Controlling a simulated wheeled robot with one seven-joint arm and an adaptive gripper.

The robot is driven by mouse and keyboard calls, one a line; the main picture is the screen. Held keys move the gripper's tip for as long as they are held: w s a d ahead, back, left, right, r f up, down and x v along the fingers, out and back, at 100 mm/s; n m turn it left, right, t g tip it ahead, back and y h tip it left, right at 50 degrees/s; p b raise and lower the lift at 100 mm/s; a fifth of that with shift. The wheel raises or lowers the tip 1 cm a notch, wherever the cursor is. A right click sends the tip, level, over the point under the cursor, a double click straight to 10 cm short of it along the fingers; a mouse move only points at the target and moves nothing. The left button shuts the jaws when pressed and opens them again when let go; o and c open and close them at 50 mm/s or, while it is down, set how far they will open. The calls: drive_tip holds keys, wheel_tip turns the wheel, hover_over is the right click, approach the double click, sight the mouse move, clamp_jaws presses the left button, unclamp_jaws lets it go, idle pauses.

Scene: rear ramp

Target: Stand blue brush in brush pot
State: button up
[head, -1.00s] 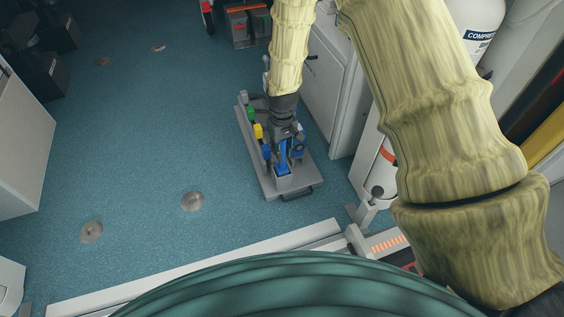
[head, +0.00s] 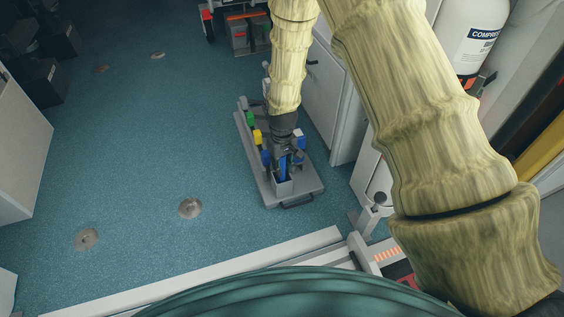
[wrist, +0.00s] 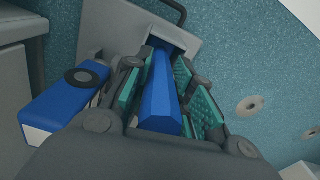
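The blue brush (wrist: 160,104) is a thick faceted blue stick, seen end-on between my fingers in the wrist view. In the head view the brush (head: 283,166) stands roughly upright under my gripper (head: 284,156). My gripper (wrist: 164,68) has teal pads on both sides of the brush, and the tip pads look to be against it. The grey square brush pot (head: 284,188) is directly below. Its rim (wrist: 178,38) shows at the brush's far end in the wrist view. The brush's lower end appears within the pot's opening; its depth is hidden.
The pot stands on a grey tray (head: 313,188) with a dark handle (head: 298,200). Green (head: 250,118) and yellow (head: 257,136) blocks line its left edge. A blue-and-white item (wrist: 62,103) is close beside my fingers.

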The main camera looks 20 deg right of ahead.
drive_tip(key=shift+o, duration=1.3)
drive_tip(key=shift+r, duration=0.15)
wheel_tip(320, 180, up, 12)
drive_tip(key=p, duration=0.7)
drive_tip(key=s+d+f, duration=0.1)
drive_tip(key=s+f, duration=0.4)
drive_tip(key=s, duration=0.7)
drive_tip(key=s+d+f+m, duration=0.1)
drive_tip(key=s+f, duration=0.5)
drive_tip(key=s, duration=0.6)
drive_tip(key=s+d+f+m, duration=0.1)
drive_tip(key=s+f, duration=0.5)
drive_tip(key=s, duration=0.6)
drive_tip(key=shift+s+d+f, duration=0.15)
drive_tip(key=shift+d, duration=0.05)
